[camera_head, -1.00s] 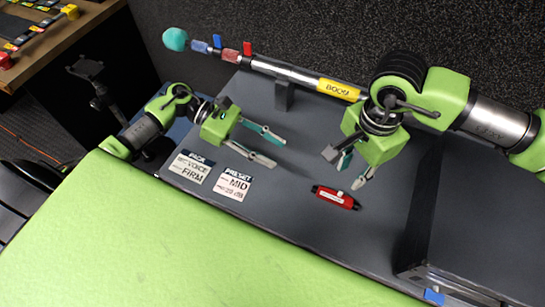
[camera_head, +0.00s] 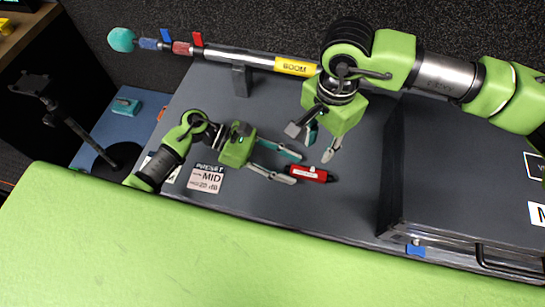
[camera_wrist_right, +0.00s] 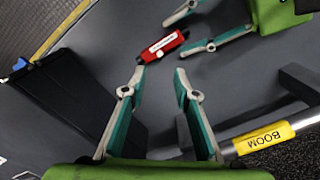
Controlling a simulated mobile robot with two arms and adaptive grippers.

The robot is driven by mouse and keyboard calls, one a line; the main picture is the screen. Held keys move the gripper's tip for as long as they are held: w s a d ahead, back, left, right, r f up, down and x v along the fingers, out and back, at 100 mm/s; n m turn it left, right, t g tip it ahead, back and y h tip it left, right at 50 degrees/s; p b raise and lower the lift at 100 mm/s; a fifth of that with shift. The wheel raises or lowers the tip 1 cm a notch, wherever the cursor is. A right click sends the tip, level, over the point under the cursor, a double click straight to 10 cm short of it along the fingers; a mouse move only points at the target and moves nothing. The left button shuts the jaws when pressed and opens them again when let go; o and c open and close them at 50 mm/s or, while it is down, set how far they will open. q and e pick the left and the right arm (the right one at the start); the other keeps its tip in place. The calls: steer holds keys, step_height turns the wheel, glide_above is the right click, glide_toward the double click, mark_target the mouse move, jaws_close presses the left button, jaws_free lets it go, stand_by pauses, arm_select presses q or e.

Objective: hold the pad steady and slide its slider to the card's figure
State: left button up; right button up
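The red pad (camera_head: 312,173) with dark ends and a pale label lies on the dark worktop. My left gripper (camera_head: 298,169) is open, its fingers either side of the pad's left end; the right wrist view also shows a gap there. My right gripper (camera_head: 313,146) is open and empty, above and behind the pad. In the right wrist view the pad (camera_wrist_right: 163,46) lies beyond its fingertips (camera_wrist_right: 160,66). The white PRESET card (camera_head: 206,179) reads MID and a dB figure, apparently 20. The slider's position is too small to tell.
A boom pole (camera_head: 225,56) with a yellow BOOM label (camera_head: 296,67) lies at the back on a stand (camera_head: 241,80). A second card (camera_head: 170,172) is mostly hidden by my left arm. A dark raised case (camera_head: 455,185) stands right. A green padded surface (camera_head: 200,250) fills the front.

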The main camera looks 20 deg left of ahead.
arm_select(q)
steer(key=shift+d+f, duration=0.2)
steer(key=shift+d, duration=0.25)
